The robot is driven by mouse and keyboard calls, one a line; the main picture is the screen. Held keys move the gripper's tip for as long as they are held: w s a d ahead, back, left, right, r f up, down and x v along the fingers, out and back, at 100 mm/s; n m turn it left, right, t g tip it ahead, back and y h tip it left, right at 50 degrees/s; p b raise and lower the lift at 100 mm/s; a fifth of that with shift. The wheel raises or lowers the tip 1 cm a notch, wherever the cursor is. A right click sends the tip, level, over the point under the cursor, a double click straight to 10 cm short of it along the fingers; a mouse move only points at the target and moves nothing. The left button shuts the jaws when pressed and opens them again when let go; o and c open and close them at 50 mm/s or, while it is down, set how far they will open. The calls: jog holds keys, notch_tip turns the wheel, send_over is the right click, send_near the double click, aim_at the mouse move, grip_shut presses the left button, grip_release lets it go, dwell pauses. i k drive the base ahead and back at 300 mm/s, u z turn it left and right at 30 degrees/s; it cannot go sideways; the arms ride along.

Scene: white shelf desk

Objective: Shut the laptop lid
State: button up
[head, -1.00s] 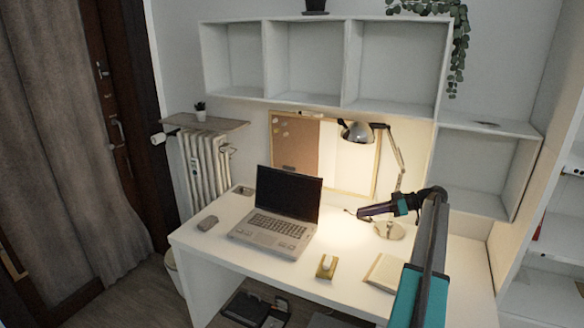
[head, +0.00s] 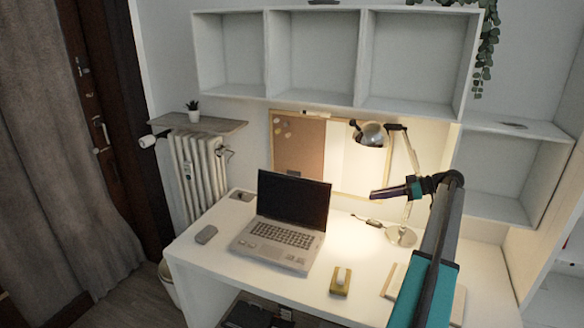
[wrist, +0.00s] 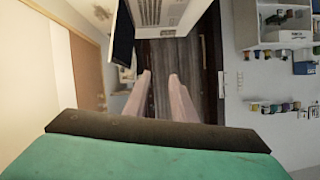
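The laptop (head: 283,222) stands open on the white desk, its dark screen (head: 293,199) raised at the back and its keyboard (head: 282,235) facing up. In the wrist view the keyboard side (wrist: 165,14) and the dark screen (wrist: 123,38) show at the top, beyond the fingertips. My gripper (head: 374,193) is in the air to the right of the screen, apart from it, pointing left. In the wrist view my gripper's two fingers (wrist: 160,78) are spread with nothing between them.
A lit desk lamp (head: 401,236) stands behind my gripper, close to it in the picture. A mouse (head: 206,234) lies left of the laptop. A small yellowish item (head: 340,282) and a notebook (head: 393,282) lie at the front right. Shelves (head: 320,102) hang above.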

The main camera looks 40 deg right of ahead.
aim_at(290, 198)
jog(key=u, duration=0.05)
jog(key=i, duration=0.95)
